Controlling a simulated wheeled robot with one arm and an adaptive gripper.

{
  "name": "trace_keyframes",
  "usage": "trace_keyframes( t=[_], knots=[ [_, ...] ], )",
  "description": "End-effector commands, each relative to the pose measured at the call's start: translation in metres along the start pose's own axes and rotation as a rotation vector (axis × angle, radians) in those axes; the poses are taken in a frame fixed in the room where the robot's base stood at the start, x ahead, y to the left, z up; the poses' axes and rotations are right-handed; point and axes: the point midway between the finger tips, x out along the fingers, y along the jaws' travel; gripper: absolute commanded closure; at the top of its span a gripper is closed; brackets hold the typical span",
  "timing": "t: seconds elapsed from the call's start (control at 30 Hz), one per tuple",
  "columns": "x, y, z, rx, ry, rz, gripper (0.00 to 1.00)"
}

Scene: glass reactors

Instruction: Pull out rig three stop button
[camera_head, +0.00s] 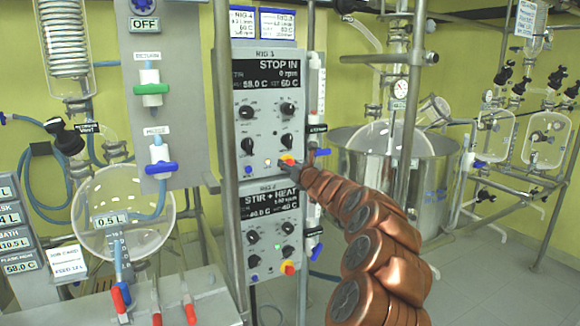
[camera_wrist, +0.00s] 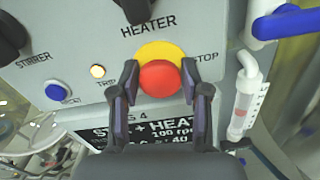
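The stop button (camera_wrist: 160,79) is a round red knob on a yellow disc marked STOP, at the lower right of the upper control panel. In the head view this upper panel (camera_head: 262,120) reads "STOP IN" and 0 rpm; its rig label is too small to read surely. My gripper (camera_wrist: 159,70) has its two dark fingers astride the red knob, one on each side. They look close to it, and I see no clear grip on it.
The lower panel (camera_head: 250,223) reads "STIR + HEAT", with its own red button (camera_head: 288,268). In the wrist view, a blue-handled valve (camera_wrist: 290,22) and a clear tube (camera_wrist: 243,100) stand right of the button. A metal post (camera_head: 226,150) runs left of the panels.

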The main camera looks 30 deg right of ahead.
Motion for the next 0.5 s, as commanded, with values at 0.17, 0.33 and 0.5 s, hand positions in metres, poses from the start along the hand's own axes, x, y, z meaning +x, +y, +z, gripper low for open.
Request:
trace_keyframes(
  t=[0.17,0.33,0.5],
  knots=[
    [-0.0001,-0.0001,0.0002,0.0,0.0,0.0,0.76],
    [-0.0001,-0.0001,0.0002,0.0,0.0,0.0,0.94],
    [-0.0001,-0.0002,0.0002,0.0,0.0,0.0,1.0]
  ],
)
